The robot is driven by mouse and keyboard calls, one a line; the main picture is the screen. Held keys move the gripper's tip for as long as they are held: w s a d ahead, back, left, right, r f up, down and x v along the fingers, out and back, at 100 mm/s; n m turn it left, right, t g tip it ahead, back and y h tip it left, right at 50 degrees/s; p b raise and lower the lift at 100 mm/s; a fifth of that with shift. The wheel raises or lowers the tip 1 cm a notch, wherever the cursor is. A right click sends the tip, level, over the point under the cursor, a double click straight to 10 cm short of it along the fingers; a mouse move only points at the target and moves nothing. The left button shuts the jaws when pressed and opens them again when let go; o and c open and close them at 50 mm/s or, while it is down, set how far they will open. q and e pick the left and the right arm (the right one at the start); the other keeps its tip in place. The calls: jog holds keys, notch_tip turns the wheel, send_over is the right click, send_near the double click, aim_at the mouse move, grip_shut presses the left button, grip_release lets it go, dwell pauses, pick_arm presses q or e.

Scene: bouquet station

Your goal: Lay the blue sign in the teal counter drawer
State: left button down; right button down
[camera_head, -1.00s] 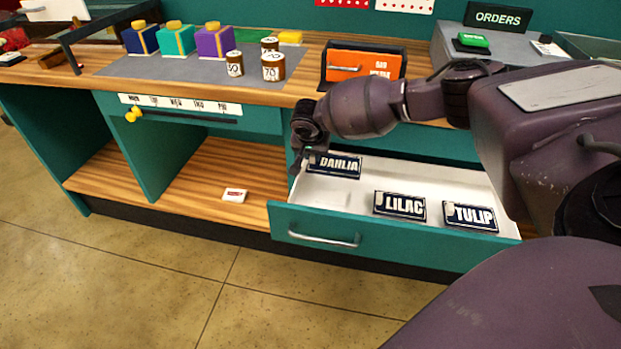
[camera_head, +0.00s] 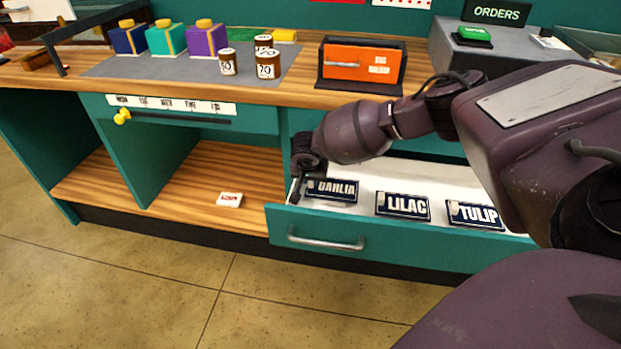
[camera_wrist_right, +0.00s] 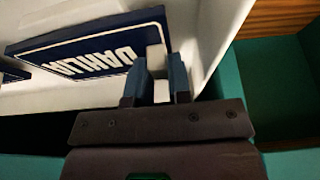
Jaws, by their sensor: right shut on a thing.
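The dark blue DAHLIA sign (camera_head: 333,190) is inside the open teal drawer (camera_head: 400,247), near its left end. It also shows in the right wrist view (camera_wrist_right: 90,52). My right gripper (camera_head: 299,190) is at the sign's left end, and its fingers (camera_wrist_right: 160,85) are shut on a pale part at that end. The sign looks level and low in the drawer; I cannot tell whether it touches the floor. A LILAC sign (camera_head: 403,206) and a TULIP sign (camera_head: 474,214) lie to its right, apart from it. My left gripper is out of view.
The drawer's left wall (camera_wrist_right: 217,40) is close beside my right fingers. An orange box (camera_head: 361,65) stands on the counter above. Brown jars (camera_head: 268,65) and several coloured boxes (camera_head: 207,40) stand further left. An open shelf (camera_head: 215,178) lies left of the drawer.

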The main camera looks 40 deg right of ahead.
jog(key=shift+f, duration=0.2)
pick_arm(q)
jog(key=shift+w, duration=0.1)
pick_arm(e)
jog(key=c, duration=1.1)
grip_release()
jog(key=shift+o, duration=0.2)
jog(key=shift+r, duration=0.1)
jog(key=shift+r, duration=0.15)
jog(key=p+v, duration=0.1)
jog(key=v, duration=0.3)
jog(key=shift+w+r+p, duration=0.15)
jog(key=shift+r+p, duration=0.15)
jog(key=shift+p, duration=0.1)
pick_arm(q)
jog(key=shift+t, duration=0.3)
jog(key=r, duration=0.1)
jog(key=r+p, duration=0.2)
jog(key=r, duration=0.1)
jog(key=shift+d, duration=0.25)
pick_arm(e)
jog(key=v, duration=0.7)
jog(key=shift+s+a, duration=0.15)
jog(key=shift+s, duration=0.2)
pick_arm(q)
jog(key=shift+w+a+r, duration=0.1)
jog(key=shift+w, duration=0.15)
